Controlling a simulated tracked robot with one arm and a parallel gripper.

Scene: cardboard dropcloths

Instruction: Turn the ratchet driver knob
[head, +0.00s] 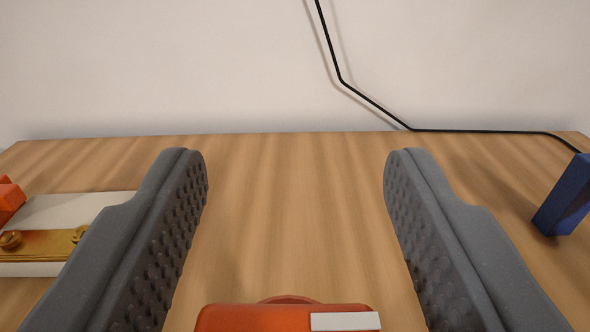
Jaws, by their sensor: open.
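My gripper (297,165) is open and empty, with one dark grey studded finger on each side of the view and bare table between the tips. An orange part with a white bar on it (255,319) shows at the bottom middle, between the lower parts of the fingers. It may be the ratchet driver knob, but it is cut off by the frame's lower edge, so I cannot tell its full shape. A rounded orange edge shows just behind it. I see no contact between the fingers and it.
On the wooden table (290,220), a white block with a brass plate (45,244) and an orange piece (9,200) sit at left. A blue block (564,197) stands at right. A black cable (470,131) runs along the back by the pale wall. The middle is clear.

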